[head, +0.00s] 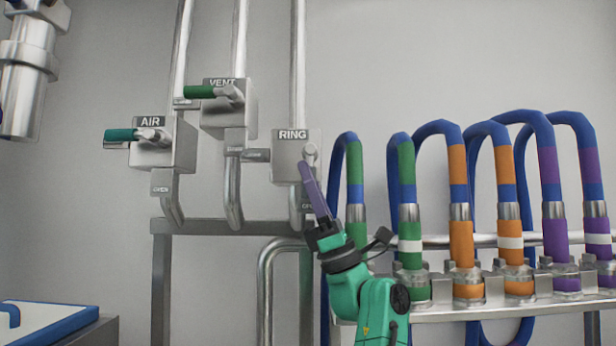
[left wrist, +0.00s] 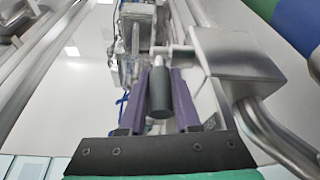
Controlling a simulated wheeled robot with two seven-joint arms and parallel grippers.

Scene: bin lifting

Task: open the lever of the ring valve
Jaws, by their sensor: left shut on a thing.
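The ring valve (head: 289,165) is a grey box marked RING on a vertical pipe, in the middle of the head view. Its lever hub (head: 310,152) sits on the front face. My left gripper (head: 307,172) comes up from below with its purple fingers on the lever, which hangs down and slightly right. In the left wrist view, the dark grey lever handle (left wrist: 160,94) lies between the two fingers of my left gripper (left wrist: 160,75), and the valve box (left wrist: 236,54) is at right. The fingers hide the handle in the head view. My right gripper is not in view.
The AIR valve (head: 168,148) and VENT valve (head: 230,112) are to the left, with handles pointing left. Coloured hoses (head: 460,168) stand in a rack (head: 500,307) close on the right. An open-plate label (head: 307,206) is below the ring valve.

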